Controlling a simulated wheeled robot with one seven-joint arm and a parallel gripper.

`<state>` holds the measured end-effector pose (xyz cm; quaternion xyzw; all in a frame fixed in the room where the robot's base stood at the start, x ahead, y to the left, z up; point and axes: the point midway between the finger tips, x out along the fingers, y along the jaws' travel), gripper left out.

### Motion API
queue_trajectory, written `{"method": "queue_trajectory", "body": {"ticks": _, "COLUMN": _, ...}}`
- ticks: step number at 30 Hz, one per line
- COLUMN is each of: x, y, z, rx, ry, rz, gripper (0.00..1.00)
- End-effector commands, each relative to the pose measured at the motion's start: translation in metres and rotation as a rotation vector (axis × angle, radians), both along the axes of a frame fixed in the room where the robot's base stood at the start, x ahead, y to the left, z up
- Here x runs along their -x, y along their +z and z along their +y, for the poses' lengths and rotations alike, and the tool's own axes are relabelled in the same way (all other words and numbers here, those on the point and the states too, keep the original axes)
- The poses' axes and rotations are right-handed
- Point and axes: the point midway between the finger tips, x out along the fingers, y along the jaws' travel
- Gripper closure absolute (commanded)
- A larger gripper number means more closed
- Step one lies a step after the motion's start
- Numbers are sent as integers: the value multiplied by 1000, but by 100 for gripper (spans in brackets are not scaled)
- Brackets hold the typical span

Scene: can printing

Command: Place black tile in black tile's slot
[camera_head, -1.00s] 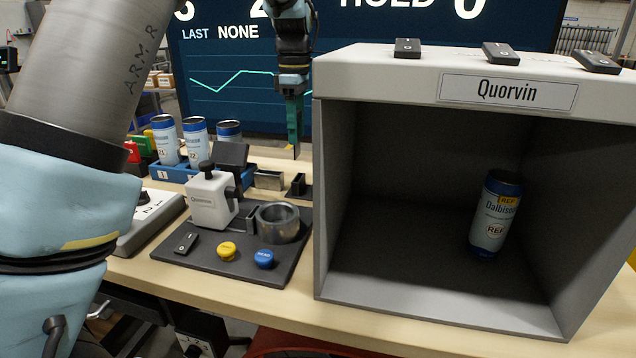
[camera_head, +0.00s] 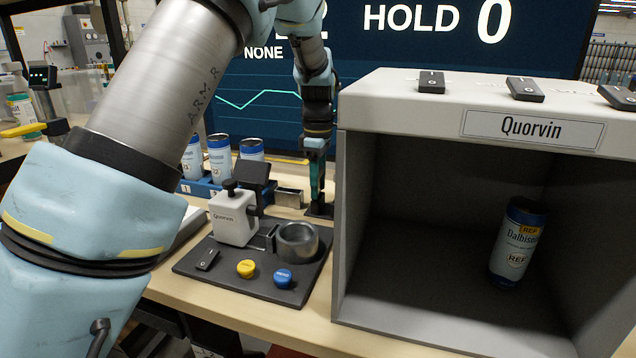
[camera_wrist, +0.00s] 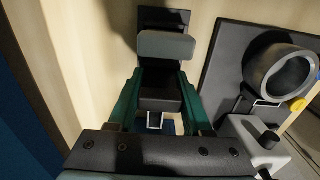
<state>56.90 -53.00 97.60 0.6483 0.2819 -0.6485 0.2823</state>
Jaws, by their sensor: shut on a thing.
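My gripper (camera_head: 317,196) is low at the back of the table, pointing down at a small black stand (camera_head: 318,211), left of the grey booth. In the wrist view my gripper (camera_wrist: 161,88) has its green fingers closed on both sides of a dark block, which seems to be the black tile (camera_wrist: 160,98). A rounded grey plate (camera_wrist: 165,45) stands beyond it, with the stand's black base (camera_wrist: 163,17) behind. The slot itself is hidden by the fingers; I cannot tell how deep the tile sits in it.
The grey booth (camera_head: 400,105), with a can (camera_head: 516,245) inside, is close on the right. A metal holder (camera_head: 289,197) is just left of my gripper. The black mat with a white device (camera_head: 233,218) and metal ring (camera_head: 298,243) is in front.

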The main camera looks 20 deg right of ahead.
Motion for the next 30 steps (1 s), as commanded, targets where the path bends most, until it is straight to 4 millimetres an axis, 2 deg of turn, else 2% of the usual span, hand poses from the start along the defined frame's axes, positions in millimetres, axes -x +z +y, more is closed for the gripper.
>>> {"method": "queue_trajectory", "body": {"ticks": 1, "x": 0, "y": -2, "z": 0, "rx": -1, "ry": 0, "rz": 1, "gripper": 100}}
{"method": "queue_trajectory", "body": {"ticks": 2, "x": 0, "y": -1, "z": 0, "rx": 0, "ry": 0, "rz": 0, "gripper": 47}}
{"method": "queue_trajectory", "body": {"ticks": 9, "x": 0, "y": -1, "z": 0, "rx": 0, "ry": 0, "rz": 0, "gripper": 20}}
{"method": "queue_trajectory", "body": {"ticks": 16, "x": 0, "y": -1, "z": 0, "rx": 0, "ry": 0, "rz": 0, "gripper": 20}}
{"method": "queue_trajectory", "body": {"ticks": 20, "x": 0, "y": 6, "z": 0, "rx": 1, "ry": 0, "rz": -1, "gripper": 20}}
{"method": "queue_trajectory", "body": {"ticks": 23, "x": -1, "y": 20, "z": -1, "rx": 3, "ry": -1, "rz": -4, "gripper": 20}}
{"method": "queue_trajectory", "body": {"ticks": 30, "x": -1, "y": 71, "z": -1, "rx": 4, "ry": -1, "rz": -4, "gripper": 20}}
